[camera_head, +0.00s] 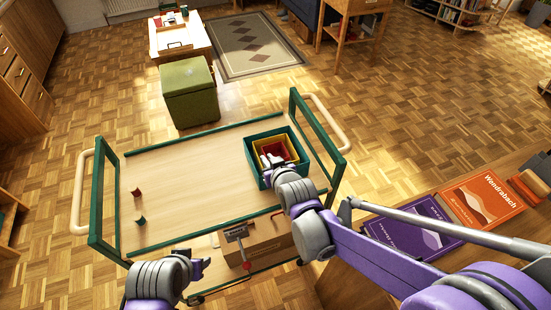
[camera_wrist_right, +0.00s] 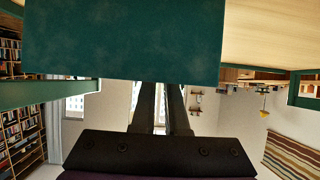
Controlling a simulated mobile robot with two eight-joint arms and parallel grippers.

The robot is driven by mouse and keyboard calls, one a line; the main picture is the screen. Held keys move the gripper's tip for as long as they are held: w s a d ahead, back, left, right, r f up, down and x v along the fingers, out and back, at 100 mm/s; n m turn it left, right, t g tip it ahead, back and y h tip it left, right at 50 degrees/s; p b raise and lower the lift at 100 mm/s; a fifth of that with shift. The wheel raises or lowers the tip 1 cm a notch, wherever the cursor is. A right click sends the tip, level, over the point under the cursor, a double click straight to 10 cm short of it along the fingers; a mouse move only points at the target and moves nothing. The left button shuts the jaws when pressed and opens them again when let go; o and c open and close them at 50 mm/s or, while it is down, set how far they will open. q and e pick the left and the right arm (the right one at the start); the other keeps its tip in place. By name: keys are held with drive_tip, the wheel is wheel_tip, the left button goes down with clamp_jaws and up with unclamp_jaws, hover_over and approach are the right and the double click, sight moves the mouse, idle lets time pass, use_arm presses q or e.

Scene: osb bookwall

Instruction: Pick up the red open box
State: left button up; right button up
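The red open box (camera_head: 275,150) is the innermost of three nested boxes on the cart, inside a yellow box (camera_head: 258,147) and a green box (camera_head: 262,135). My right gripper (camera_head: 270,160) reaches over the near side of the nest, with its light fingertips at the red box's opening. In the right wrist view, the green box's wall (camera_wrist_right: 125,40) hides the tips of my right gripper (camera_wrist_right: 162,95). A gap shows between its two dark fingers. My left gripper (camera_head: 202,265) is low, near the cart's front edge; its fingers are too small to read.
The boxes stand on the right of a wooden cart top (camera_head: 190,180) with green end frames. Two small blocks, one here (camera_head: 137,192), lie on its left; its middle is clear. A green stool (camera_head: 190,92) stands behind. Purple (camera_head: 415,230) and orange (camera_head: 482,200) books lie right.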

drive_tip(key=x, duration=0.4)
drive_tip(key=shift+r, duration=0.1)
clamp_jaws()
idle(1.4)
